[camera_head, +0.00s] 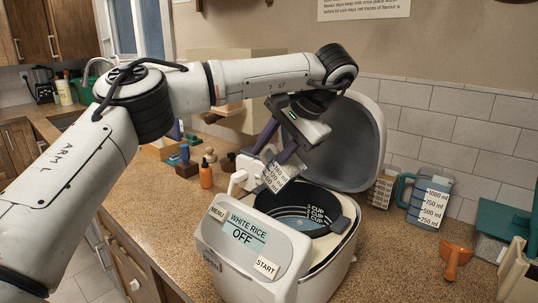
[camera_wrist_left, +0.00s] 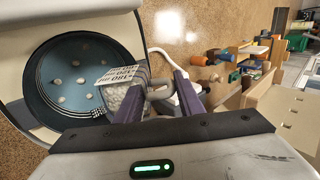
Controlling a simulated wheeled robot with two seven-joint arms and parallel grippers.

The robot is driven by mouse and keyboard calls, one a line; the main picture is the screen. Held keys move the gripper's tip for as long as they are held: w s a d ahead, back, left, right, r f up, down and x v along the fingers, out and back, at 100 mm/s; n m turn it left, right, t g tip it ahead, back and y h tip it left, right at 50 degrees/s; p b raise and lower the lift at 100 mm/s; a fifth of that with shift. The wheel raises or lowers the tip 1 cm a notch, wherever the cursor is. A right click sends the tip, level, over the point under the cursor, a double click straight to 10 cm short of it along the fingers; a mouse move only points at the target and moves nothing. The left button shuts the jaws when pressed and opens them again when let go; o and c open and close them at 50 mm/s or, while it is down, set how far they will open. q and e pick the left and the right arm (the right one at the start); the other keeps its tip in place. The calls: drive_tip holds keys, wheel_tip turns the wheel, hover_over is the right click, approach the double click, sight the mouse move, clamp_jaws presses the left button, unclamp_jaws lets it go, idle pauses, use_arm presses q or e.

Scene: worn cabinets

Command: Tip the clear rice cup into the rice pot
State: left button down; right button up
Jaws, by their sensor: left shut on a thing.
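My left gripper (camera_head: 276,152) is shut on the clear rice cup (camera_head: 278,178), which has printed measure marks. The cup is tilted above the open rice pot (camera_head: 318,240). In the left wrist view the cup (camera_wrist_left: 118,98) shows white rice inside, between the gripper (camera_wrist_left: 166,92) and the pot's opening. The dark pot (camera_wrist_left: 40,88) sits in the white rice cooker (camera_head: 245,262), whose panel reads WHITE RICE OFF. Several pale clumps lie on the pot's blue-grey bottom in the wrist view. My right gripper is in neither view.
The cooker's grey lid (camera_head: 352,140) stands open behind the pot.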

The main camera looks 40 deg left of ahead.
use_arm(q)
drive_tip(key=shift+d+r+y, duration=0.15)
drive_tip(key=shift+r+y, duration=0.05)
drive_tip(key=shift+y, duration=0.2)
drive_tip(key=shift+d+r+y, duration=0.1)
drive_tip(key=shift+d+y, duration=0.05)
drive_tip(key=shift+y, duration=0.45)
drive_tip(key=shift+d+y, duration=0.2)
drive_tip(key=shift+y, duration=0.4)
drive_tip(key=shift+d+r+y, duration=0.1)
drive_tip(key=shift+d+y, duration=0.15)
drive_tip(key=shift+y, duration=0.25)
